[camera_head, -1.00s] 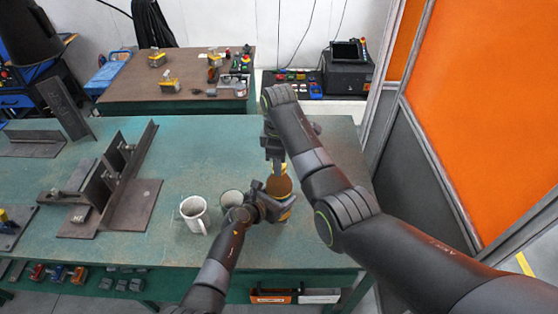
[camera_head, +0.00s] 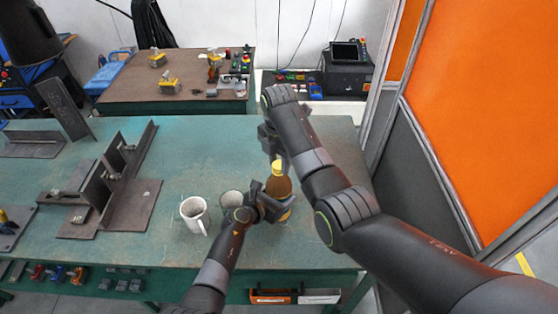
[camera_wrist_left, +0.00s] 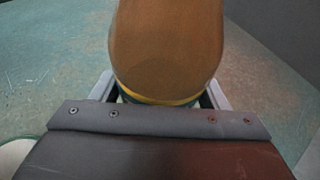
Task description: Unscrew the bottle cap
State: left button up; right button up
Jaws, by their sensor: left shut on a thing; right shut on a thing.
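The brown bottle (camera_head: 279,187) stands upright near the front right of the green table, with a yellow band low on its body. My left gripper (camera_head: 276,207) is shut around its lower part; the left wrist view shows the brown body (camera_wrist_left: 167,45) between the fingers (camera_wrist_left: 160,92). The yellow cap (camera_head: 277,165) shows at the bottle's top. My right gripper (camera_head: 273,147) is directly above and shut on the cap; its fingertips are partly hidden by my right arm. I cannot tell whether the cap still touches the bottle neck.
A white mug (camera_head: 195,215) and a grey cup (camera_head: 231,201) stand left of the bottle, the cup close to my left gripper. Dark steel angle pieces (camera_head: 118,190) lie on the left of the table. An orange panel (camera_head: 490,110) stands at the right.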

aim_at(279, 164)
pick_arm(q)
jog(key=shift+f, duration=0.1)
pick_arm(e)
jog(key=shift+r, duration=0.1)
jog(key=shift+r, duration=1)
jog(key=shift+r, duration=2)
pick_arm(q)
jog(key=o, duration=2)
jog(key=shift+c, duration=0.2)
